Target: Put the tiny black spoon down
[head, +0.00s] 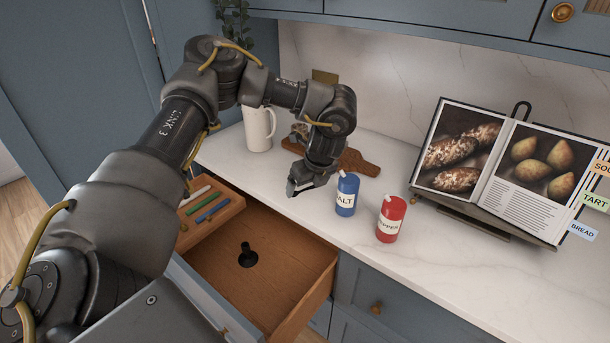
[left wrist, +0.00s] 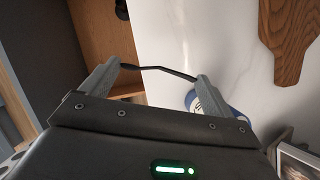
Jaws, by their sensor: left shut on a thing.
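My left gripper (head: 296,188) is low over the white counter near its front edge, just left of the blue salt shaker. In the left wrist view its fingers (left wrist: 157,72) are shut on the tiny black spoon (left wrist: 153,69), a thin dark strip spanning between the fingertips. The spoon is too small to make out in the head view. I cannot tell whether it touches the counter. My right gripper is not in view.
An open drawer (head: 290,322) holds a black peg-like thing (head: 247,257) and a tray of coloured sticks (head: 236,205). The salt (head: 347,194) and red pepper (head: 390,218) stand close by.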

